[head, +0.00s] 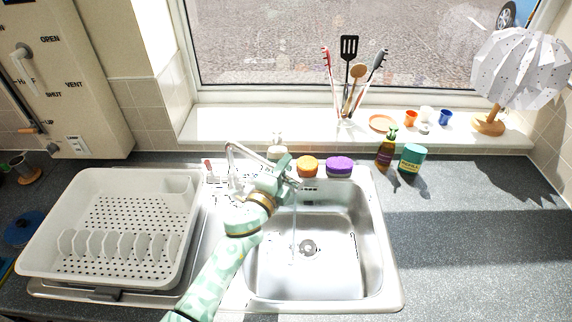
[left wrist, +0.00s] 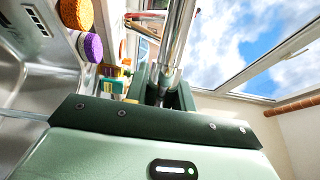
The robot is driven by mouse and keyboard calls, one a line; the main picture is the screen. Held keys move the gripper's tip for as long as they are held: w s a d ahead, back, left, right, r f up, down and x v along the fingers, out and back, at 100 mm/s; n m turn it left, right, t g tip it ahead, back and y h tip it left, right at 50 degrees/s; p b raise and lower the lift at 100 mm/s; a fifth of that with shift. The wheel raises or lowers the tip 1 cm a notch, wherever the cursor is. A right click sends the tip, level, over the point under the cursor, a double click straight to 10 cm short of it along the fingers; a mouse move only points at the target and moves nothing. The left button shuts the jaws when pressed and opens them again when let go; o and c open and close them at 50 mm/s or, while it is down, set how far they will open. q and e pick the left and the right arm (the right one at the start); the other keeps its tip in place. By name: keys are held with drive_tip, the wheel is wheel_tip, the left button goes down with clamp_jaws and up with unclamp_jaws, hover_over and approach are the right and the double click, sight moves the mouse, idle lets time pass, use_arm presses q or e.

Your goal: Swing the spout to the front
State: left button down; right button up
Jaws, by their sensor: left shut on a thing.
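The chrome tap spout (head: 243,149) arches up behind the sink (head: 388,270) and reaches right and forward over the basin. Its end is partly hidden by my left gripper (head: 284,174), which is shut on it. In the left wrist view the shiny spout tube (left wrist: 179,40) runs down between the dark fingers of my left gripper (left wrist: 160,90). A thin stream of water falls from the spout's end into the basin, left of the drain (head: 307,247). My right gripper is not in view.
A white dish rack (head: 55,205) stands left of the sink. Behind the basin sit an orange sponge (head: 307,167), a purple sponge (head: 340,167) and a soap bottle (head: 277,152). A brown bottle (head: 386,152) and teal tin (head: 412,158) stand right. The right worktop is clear.

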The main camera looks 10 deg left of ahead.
use_arm(q)
drive_tip(key=s+a+m+g+h+p, duration=0.1)
drive_tip(key=s+a+m+g+h, duration=0.3)
drive_tip(key=s+h, duration=0.3)
drive_tip(key=shift+s+a+m+h, duration=0.3)
drive_tip(key=shift+a+m, duration=0.4)
drive_tip(key=shift+m, duration=0.1)
drive_tip(key=shift+f, duration=0.1)
drive_tip(key=c, duration=1.2)
unclamp_jaws()
